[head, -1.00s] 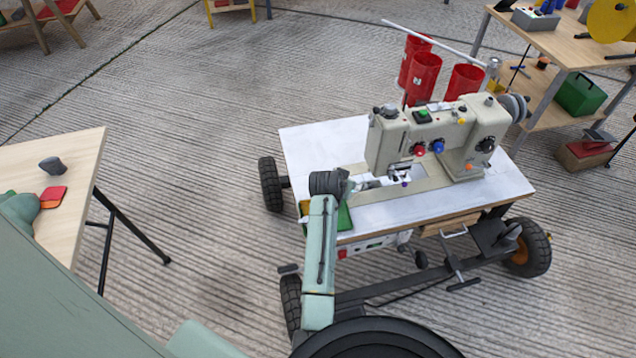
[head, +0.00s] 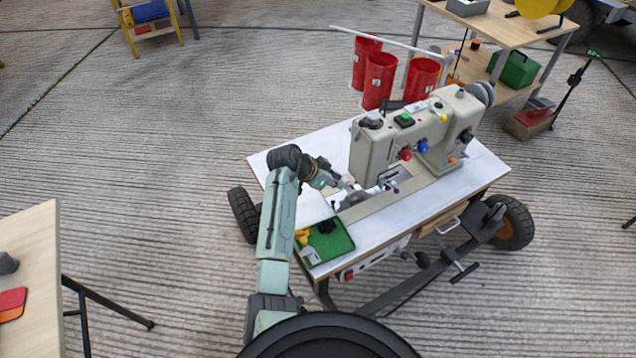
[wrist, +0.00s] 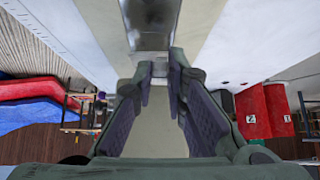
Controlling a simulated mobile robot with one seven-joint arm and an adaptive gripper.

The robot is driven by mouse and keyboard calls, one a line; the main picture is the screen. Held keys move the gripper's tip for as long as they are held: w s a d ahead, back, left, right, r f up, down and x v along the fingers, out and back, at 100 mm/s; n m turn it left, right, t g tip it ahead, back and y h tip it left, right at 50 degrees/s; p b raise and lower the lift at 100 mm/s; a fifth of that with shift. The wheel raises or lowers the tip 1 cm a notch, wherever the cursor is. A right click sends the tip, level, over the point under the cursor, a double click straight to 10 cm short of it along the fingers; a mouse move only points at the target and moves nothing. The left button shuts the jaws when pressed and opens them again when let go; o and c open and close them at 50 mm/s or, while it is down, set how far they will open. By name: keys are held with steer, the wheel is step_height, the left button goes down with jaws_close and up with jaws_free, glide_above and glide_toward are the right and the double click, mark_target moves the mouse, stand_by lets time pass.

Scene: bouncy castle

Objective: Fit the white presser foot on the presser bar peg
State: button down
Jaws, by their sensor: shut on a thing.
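The cream sewing machine (head: 365,150) stands on the white table. My gripper (head: 356,192) is low at the needle end of the machine, on its near left side. In the wrist view its two dark fingers (wrist: 160,78) are closed in on a small pale piece (wrist: 160,68) at their tips, which seems to be the white presser foot. Its shape is mostly hidden by the fingers. The presser bar peg is too small to make out under the machine head. I cannot tell whether the foot touches it.
Red cups (head: 380,80) hang from a bar behind the machine. The white tabletop (head: 300,150) is clear at the far left. A wooden table (head: 30,260) stands at the left.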

mark_target(343, 181)
steer(key=shift+w+f, duration=0.1)
steer(key=shift+f+b, duration=0.75)
steer(key=shift+f, duration=0.1)
step_height(343, 181, down, 2)
steer(key=shift+f+b, duration=0.25)
steer(key=shift+b, duration=0.6)
steer(key=shift+w+d+r, duration=0.2)
steer(key=shift+d, duration=0.2)
steer(key=shift+w+d, duration=0.35)
steer(key=shift+d, duration=0.1)
steer(key=shift+w+d+r+b, duration=0.1)
steer(key=shift+w+d+b, duration=0.3)
steer(key=shift+d, duration=0.25)
steer(key=shift+w+d+r+b, duration=0.1)
steer(key=shift+w+d+b, duration=0.2)
steer(key=shift+w+d, duration=0.25)
stand_by(1.1)
steer(key=shift+s, duration=0.25)
steer(key=shift+s+a+p, duration=0.35)
steer(key=shift+s+a, duration=0.25)
steer(key=shift+a, duration=0.35)
